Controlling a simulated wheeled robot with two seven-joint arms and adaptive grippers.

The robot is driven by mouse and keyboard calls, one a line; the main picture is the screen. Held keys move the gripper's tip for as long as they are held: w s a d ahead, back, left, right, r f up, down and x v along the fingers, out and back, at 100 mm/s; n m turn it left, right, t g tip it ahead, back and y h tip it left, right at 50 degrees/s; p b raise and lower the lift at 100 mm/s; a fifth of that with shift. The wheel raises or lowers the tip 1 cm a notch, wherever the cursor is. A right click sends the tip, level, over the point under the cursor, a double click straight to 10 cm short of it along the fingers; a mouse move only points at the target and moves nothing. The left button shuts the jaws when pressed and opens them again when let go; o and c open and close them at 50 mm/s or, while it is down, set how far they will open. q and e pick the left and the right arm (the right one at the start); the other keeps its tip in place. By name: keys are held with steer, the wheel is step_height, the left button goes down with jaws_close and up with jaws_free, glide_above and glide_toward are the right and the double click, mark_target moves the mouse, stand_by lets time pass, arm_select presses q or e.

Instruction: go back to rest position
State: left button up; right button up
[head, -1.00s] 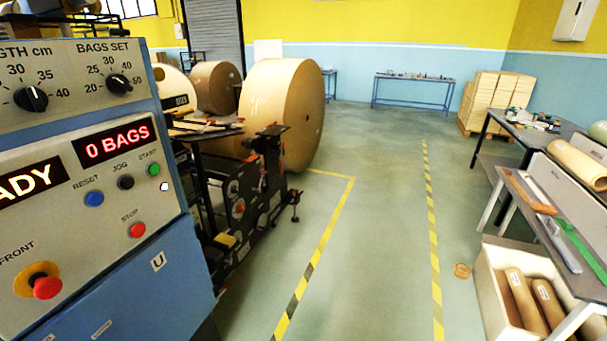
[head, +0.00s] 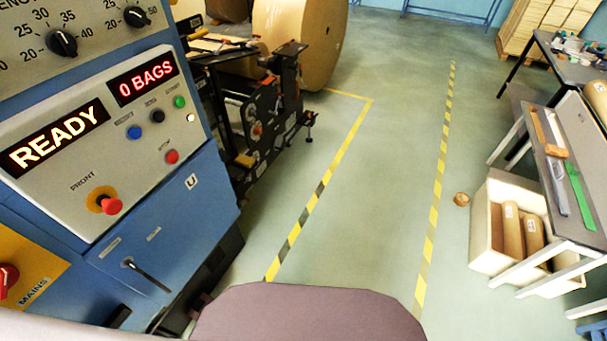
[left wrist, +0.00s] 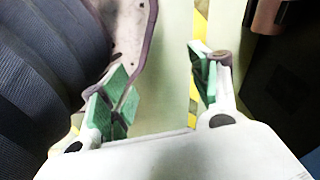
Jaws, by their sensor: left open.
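My left gripper (left wrist: 160,92) shows in the left wrist view with its green-padded fingers spread apart. It is open, and nothing is held between the pads. Floor and a strip of yellow line show beyond the fingers. Neither gripper shows in the head view, and my right gripper is in no frame. The control panel (head: 100,200) stands at the left of the head view. Its displays read READY (head: 55,137) and 0 BAGS (head: 146,82).
A large kraft roll (head: 300,40) sits on the machine behind the panel. Yellow-black lines (head: 318,192) mark a clear floor lane. At the right stand a bench (head: 590,205) with tools and a box (head: 480,235) holding rolls.

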arm_select(q)
steer(key=s+a+r+p, duration=0.2)
steer(key=s+p, duration=0.4)
steer(key=s+a+r+p, duration=0.2)
steer(key=s+p, duration=0.4)
steer(key=shift+s, duration=0.35)
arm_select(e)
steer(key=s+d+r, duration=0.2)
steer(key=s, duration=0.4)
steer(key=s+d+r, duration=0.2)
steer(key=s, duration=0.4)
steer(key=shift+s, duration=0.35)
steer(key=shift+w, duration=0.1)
